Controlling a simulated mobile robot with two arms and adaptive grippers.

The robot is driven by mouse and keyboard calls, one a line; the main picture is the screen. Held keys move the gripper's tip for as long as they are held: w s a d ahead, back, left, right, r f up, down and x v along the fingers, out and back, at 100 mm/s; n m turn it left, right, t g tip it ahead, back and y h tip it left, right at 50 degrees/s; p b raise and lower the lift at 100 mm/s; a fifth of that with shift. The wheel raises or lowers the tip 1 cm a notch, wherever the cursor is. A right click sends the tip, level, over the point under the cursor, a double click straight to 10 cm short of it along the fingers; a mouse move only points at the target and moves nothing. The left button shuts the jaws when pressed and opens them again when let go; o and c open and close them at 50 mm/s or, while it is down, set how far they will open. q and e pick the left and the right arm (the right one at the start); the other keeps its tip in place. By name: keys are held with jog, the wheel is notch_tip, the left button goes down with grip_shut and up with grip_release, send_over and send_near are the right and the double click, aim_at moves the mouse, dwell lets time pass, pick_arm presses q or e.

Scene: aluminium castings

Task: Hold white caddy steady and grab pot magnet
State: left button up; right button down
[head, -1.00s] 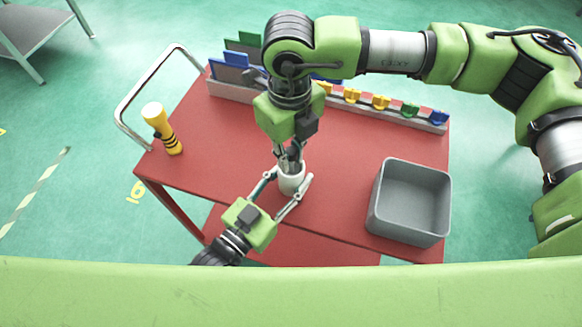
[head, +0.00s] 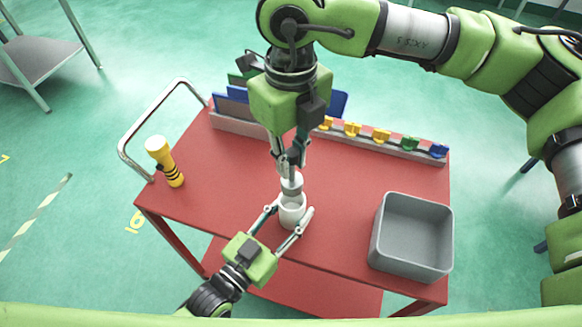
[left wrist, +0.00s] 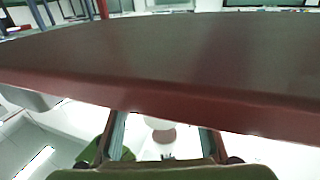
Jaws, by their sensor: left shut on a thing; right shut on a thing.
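The white caddy (head: 291,214), a small cup, stands upright on the red cart top. My left gripper (head: 289,213) is shut on it, one finger on each side. My right gripper (head: 291,163) points down from above, shut on the pot magnet (head: 291,184), a small pale grey cylinder. The magnet is at the caddy's mouth; whether its lower end is still inside is unclear. In the left wrist view, the fingers of my left gripper (left wrist: 162,138) flank a pale rounded shape, too unclear to name.
A grey open bin (head: 412,238) stands at the right of the cart top (head: 345,215). A yellow and black torch (head: 165,162) stands at the left. A rack (head: 385,147) with coloured pieces runs along the back. The cart top between them is mostly clear.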

pick_arm(q)
jog(key=o, duration=1.2)
jog(key=shift+o, duration=0.2)
jog(key=v, duration=1.2)
jog(key=shift+s+a, duration=0.1)
